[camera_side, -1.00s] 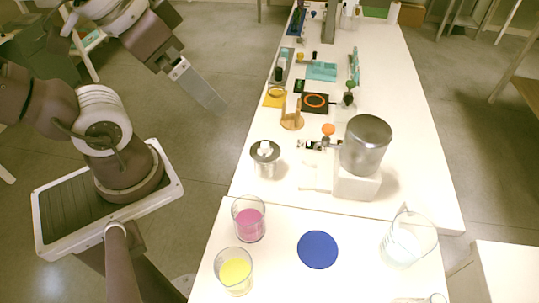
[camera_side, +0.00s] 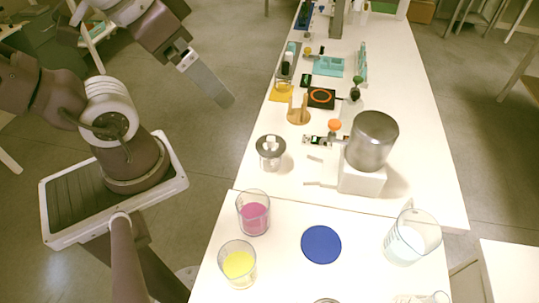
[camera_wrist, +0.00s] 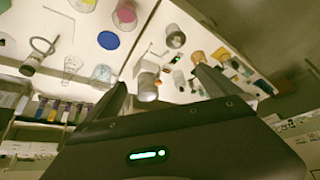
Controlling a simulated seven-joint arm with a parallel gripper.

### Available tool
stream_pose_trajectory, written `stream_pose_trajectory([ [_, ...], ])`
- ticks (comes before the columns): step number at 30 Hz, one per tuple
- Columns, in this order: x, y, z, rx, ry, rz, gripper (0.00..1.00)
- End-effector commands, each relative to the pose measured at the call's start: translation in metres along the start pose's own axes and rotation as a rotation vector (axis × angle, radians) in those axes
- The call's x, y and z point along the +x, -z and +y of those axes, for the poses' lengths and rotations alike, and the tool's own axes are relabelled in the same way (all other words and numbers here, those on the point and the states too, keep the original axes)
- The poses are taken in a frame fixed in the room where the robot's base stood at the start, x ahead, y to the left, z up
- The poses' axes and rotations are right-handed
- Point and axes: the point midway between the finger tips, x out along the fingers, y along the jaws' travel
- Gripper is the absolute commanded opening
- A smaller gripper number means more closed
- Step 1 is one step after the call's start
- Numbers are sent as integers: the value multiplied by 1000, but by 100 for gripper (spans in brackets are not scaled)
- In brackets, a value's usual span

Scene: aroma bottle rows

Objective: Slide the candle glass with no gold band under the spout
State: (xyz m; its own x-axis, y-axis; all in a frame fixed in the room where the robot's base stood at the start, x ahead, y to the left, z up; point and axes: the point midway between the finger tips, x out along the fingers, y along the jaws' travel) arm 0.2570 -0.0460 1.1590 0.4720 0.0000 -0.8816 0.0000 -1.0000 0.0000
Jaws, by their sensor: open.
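A glass with pink fill (camera_side: 254,218) and a glass with yellow fill (camera_side: 239,265) stand at the front left of the near table. A larger glass with pale fill (camera_side: 407,243) stands at the right. I cannot make out a gold band on any of them. A metal tank (camera_side: 372,140) stands on a white base with an orange knob (camera_side: 334,125); its spout is not clear. My gripper (camera_side: 231,102) is raised left of the table, away from all glasses. In the wrist view its fingers (camera_wrist: 162,90) are apart with nothing held.
A flat blue disc (camera_side: 321,244) lies between the glasses. A metal tin with white cubes (camera_side: 271,153) stands left of the tank. A wooden stand (camera_side: 298,112) and a black pad with an orange ring (camera_side: 321,97) lie farther back. Bare table surrounds the blue disc.

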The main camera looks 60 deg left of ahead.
Motion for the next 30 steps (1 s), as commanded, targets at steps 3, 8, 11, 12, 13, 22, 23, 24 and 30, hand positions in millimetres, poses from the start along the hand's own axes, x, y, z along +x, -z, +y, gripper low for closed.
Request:
stream_pose_trajectory([
  [3,0,0,0,-1,0,-2,92],
  [8,15,6,-4,-133,-41,-204,61],
  [11,36,16,-11,-339,-126,-463,41],
  [12,45,21,-16,-431,-171,-560,33],
  [13,53,26,-20,-500,-207,-627,27],
  [22,162,46,-111,-1255,-663,-1053,0],
  [23,176,41,-123,-1332,-713,-1070,0],
  [24,195,33,-140,-1434,-781,-1084,0],
  [30,283,-54,-205,-1910,-1099,-1048,0],
])
